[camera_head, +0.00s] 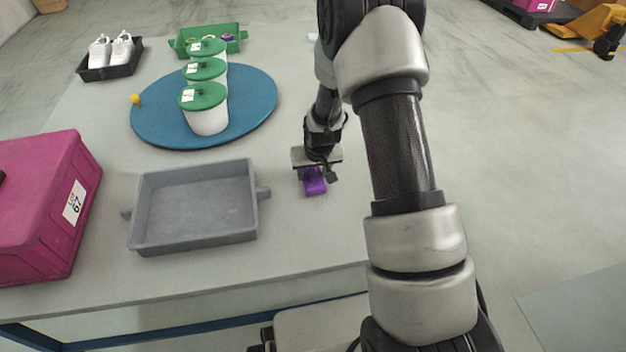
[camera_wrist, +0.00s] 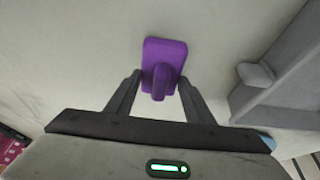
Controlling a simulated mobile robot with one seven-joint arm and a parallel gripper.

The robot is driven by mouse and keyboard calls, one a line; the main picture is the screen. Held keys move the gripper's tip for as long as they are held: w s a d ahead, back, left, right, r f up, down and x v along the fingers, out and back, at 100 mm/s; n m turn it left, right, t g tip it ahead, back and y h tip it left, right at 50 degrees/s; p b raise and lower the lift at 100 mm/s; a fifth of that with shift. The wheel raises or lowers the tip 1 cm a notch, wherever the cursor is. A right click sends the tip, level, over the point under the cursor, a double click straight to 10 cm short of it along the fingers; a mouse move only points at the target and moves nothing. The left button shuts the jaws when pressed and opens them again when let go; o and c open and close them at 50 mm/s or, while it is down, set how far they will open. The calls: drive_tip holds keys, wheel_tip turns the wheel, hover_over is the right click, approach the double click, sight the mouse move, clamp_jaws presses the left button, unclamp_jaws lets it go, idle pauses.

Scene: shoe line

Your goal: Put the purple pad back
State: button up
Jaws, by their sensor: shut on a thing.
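The purple pad (camera_head: 315,187) is at my gripper (camera_head: 312,176), over the right part of the table beside the grey tray. In the wrist view the pad (camera_wrist: 166,52) is a flat purple block with a raised grip, and my gripper (camera_wrist: 160,82) has its fingers on either side of that grip. My gripper is shut on the pad. I cannot tell whether the pad touches the table.
An empty grey tray (camera_head: 146,243) lies left of the pad. A blue round mat (camera_head: 258,95) bears white tubs with green lids (camera_head: 203,97). A magenta crate (camera_head: 35,215) stands left. A green tray (camera_head: 178,46) with small items and a dark tray (camera_head: 93,73) with white shoes (camera_head: 100,52) are behind.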

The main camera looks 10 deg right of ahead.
drive_tip(key=shift+f, duration=1.3)
drive_tip(key=shift+f+b, duration=0.2)
drive_tip(key=shift+b, duration=0.2)
drive_tip(key=o, duration=1)
